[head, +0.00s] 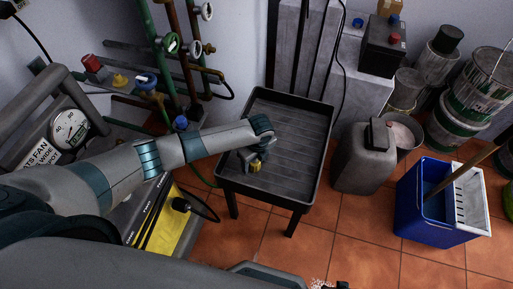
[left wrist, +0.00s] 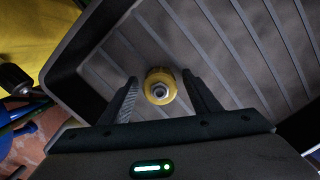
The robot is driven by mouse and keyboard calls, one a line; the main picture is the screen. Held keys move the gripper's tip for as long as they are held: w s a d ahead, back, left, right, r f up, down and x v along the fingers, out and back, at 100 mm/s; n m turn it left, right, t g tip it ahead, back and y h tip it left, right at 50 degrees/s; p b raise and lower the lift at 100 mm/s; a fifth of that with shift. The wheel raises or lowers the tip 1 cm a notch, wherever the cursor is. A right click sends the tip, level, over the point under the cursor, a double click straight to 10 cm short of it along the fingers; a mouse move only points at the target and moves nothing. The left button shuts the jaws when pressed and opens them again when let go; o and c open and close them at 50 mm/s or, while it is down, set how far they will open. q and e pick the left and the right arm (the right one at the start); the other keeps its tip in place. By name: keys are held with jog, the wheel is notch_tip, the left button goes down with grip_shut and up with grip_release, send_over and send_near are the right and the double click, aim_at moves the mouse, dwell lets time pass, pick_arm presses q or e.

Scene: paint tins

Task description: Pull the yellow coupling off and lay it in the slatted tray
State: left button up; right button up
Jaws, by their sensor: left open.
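The slatted tray (head: 300,130) is a dark, rimmed tray on legs in the middle of the head view. Its slatted floor (left wrist: 215,50) fills much of the left wrist view. The yellow coupling (head: 255,167) is in the tray near its front left part. In the left wrist view the coupling (left wrist: 152,76) shows end-on, with a metal centre, against the slats. My left gripper (head: 249,158) is over the tray. Its open fingers (left wrist: 160,95) stand either side of the coupling, with a small gap on each side. My right gripper is not seen.
A grey jerrycan (head: 364,160) stands right of the tray, and a blue mop bucket (head: 422,215) further right. Pipes with valves (head: 172,43) and a yellow-and-grey machine (head: 160,225) are at left. Most of the tray floor is clear.

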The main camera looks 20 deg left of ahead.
pick_arm(q)
jog(key=shift+r, duration=0.3)
notch_tip(320, 180, up, 17)
jog(key=s+d+p, duration=0.1)
jog(key=shift+d+f, duration=0.15)
jog(key=shift+d, duration=0.25)
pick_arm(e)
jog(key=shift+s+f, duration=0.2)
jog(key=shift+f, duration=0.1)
pick_arm(q)
jog(key=shift+s+f, duration=0.1)
jog(key=shift+s, duration=0.1)
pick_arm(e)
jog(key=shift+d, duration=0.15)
